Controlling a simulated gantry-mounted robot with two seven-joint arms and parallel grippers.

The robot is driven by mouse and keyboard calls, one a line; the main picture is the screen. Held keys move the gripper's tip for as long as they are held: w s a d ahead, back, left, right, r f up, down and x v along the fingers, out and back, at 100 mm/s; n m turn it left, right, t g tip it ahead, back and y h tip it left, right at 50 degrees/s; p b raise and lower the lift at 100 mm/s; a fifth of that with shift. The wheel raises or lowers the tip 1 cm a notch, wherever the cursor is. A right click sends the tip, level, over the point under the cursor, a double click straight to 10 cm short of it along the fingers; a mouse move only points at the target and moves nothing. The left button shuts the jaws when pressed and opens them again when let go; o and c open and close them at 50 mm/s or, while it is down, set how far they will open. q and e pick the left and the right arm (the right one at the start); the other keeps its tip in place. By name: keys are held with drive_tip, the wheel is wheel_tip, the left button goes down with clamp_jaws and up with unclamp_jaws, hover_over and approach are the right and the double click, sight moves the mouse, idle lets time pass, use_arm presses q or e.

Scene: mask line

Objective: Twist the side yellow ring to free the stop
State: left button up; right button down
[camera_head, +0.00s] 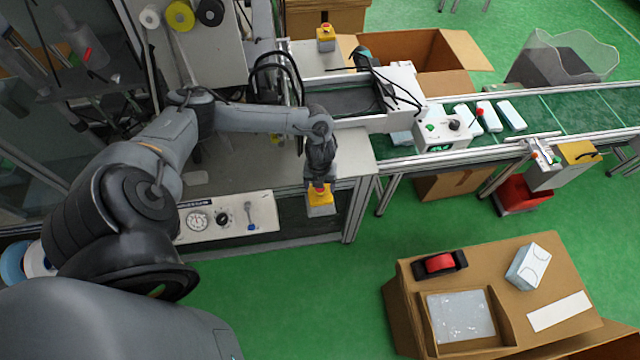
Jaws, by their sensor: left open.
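A yellow and grey stop box with a red part (320,200) sits at the front right corner of the machine bench. My left gripper (320,178) comes down from the left arm directly above it, with its fingers at the top of the box. The gripper is open; whether its fingers touch the yellow part is too small to tell. The gripper partly hides the stop. A second yellow stop box with a red button (325,38) stands at the back of the bench, away from the gripper. My right gripper is out of view.
A gauge panel (228,217) is on the bench front. A green conveyor (560,115) carrying white packs runs right, with a control box (444,135) beside it. A cardboard box (410,285) stands front right. Green floor lies clear in front of the bench.

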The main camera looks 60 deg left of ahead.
use_arm(q)
wheel_tip(320, 180, up, 10)
drive_tip(key=shift+r, duration=0.25)
idle(0.6)
